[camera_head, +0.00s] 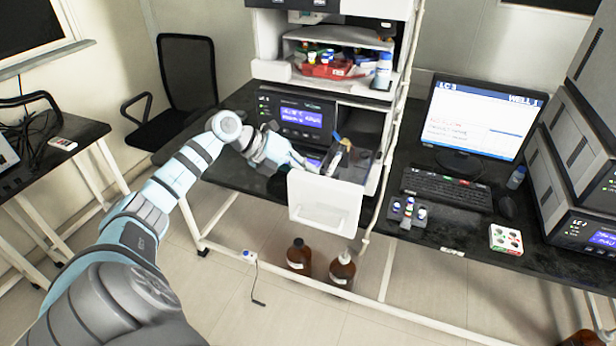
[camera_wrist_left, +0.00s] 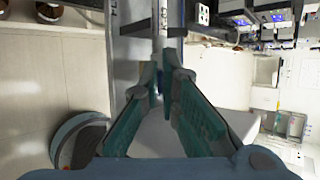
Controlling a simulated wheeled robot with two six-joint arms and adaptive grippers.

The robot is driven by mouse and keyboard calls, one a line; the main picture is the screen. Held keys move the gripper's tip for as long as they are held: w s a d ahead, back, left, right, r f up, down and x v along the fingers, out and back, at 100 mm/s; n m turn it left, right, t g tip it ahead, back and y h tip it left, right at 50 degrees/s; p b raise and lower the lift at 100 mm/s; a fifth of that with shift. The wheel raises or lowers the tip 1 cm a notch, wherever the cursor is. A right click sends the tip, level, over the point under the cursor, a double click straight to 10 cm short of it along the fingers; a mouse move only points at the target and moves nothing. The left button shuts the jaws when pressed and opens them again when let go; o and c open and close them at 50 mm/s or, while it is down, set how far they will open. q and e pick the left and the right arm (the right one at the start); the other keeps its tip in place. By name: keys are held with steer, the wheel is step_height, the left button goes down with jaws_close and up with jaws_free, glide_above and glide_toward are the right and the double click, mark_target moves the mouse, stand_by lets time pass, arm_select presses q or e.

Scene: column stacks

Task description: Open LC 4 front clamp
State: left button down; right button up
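My left gripper (camera_head: 308,166) is at the open front compartment of the instrument stack (camera_head: 350,112), next to a pale column (camera_head: 335,158). The column stands tilted, with yellow and blue parts near its top. In the left wrist view my fingers (camera_wrist_left: 165,78) with green pads lie on either side of a slim light-grey part, with a labelled white tube (camera_wrist_left: 161,32) beyond the tips. I cannot tell whether the fingers grip it. The front clamp cannot be made out. No LC 4 label is readable. My right gripper is not in view.
A white drawer-like front (camera_head: 325,203) juts out below the gripper. Bottles and a red tray (camera_head: 328,69) sit on the shelf above. Brown bottles (camera_head: 342,268) stand on the floor. The monitor (camera_head: 476,118) reads LC 3, with a keyboard (camera_head: 446,188) in front.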

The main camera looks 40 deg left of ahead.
arm_select(q)
steer(key=shift+f, duration=0.1)
steer(key=c, duration=1.8)
jaws_free()
steer(key=v, duration=0.7)
steer(key=shift+s+a+r, duration=0.15)
steer(key=shift+a+r, duration=0.05)
